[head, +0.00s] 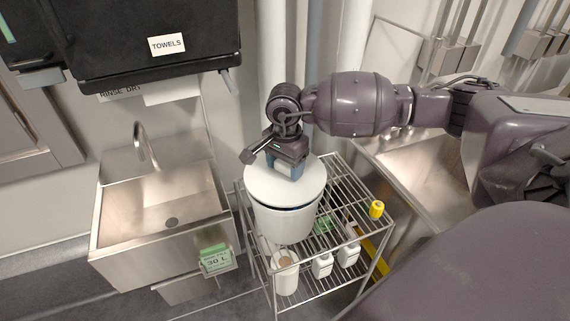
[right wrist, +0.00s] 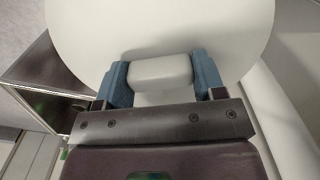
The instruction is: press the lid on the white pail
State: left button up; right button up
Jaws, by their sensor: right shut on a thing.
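The white pail (head: 284,226) stands on the top of a wire rack. The round white lid (head: 268,190) is over the pail's mouth and covers it; a dark bluish band shows between lid edge and pail wall at the front. I cannot tell whether the lid is fully seated. My right gripper (head: 288,168) points down at the lid. In the right wrist view its two blue fingers (right wrist: 160,80) are shut on the lid's white block-shaped handle (right wrist: 160,72), with the lid's disc (right wrist: 90,30) around it. My left gripper is not in view.
The wire rack (head: 346,187) also holds a yellow-topped item (head: 376,209) and white bottles (head: 322,265) lower down. A steel sink (head: 160,205) is at left, another basin (head: 420,170) at right. A black towel dispenser (head: 150,40) hangs upper left.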

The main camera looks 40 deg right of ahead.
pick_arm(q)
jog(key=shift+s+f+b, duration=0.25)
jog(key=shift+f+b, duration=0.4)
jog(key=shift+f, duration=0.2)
pick_arm(e)
jog(key=shift+f, duration=1.05)
jog(key=o, duration=1.4)
jog(key=shift+c, duration=0.2)
notch_tip(320, 180, up, 4)
jog(key=shift+r, duration=0.2)
notch_tip(320, 180, up, 5)
jog(key=shift+r, duration=0.1)
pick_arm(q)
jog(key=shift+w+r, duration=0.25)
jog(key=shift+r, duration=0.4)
pick_arm(e)
jog(key=shift+r, duration=0.65)
